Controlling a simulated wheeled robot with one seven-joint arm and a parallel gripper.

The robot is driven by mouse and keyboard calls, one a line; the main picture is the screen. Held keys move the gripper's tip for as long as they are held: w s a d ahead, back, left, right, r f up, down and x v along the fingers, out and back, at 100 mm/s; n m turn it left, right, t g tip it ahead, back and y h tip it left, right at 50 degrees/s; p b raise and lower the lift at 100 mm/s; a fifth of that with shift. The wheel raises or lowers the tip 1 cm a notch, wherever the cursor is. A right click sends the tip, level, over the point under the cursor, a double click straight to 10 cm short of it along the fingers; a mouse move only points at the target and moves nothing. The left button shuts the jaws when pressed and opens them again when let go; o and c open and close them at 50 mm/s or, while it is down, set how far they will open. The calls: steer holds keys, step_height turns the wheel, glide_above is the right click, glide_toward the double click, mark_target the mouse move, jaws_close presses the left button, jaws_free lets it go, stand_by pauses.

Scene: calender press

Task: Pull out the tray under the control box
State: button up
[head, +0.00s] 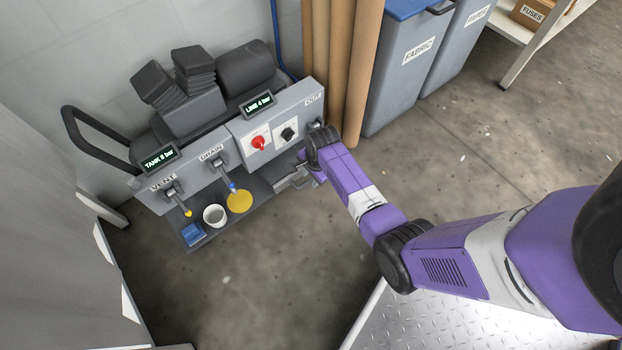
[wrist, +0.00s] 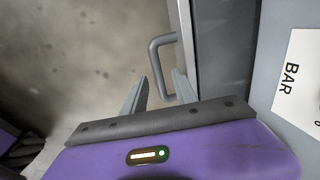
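The grey control box (head: 262,135) stands against the wall in the head view, with a red knob, a black knob and lit displays. Below its front a dark flat tray (head: 218,232) sticks out low over the floor. My gripper (head: 288,184) is low by the box's right part, its tips small in the head view. In the wrist view my gripper (wrist: 160,82) is open, and a grey bar handle (wrist: 155,58) on a light-edged dark panel reaches down between its fingers. I cannot tell whether a finger touches it.
A white cup (head: 214,215), a yellow disc (head: 239,201) and a blue box (head: 194,234) are at the tray's front. The floor (head: 270,290) in front is clear.

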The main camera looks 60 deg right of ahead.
steer(key=shift+f, duration=0.1)
jaws_close()
stand_by(1.4)
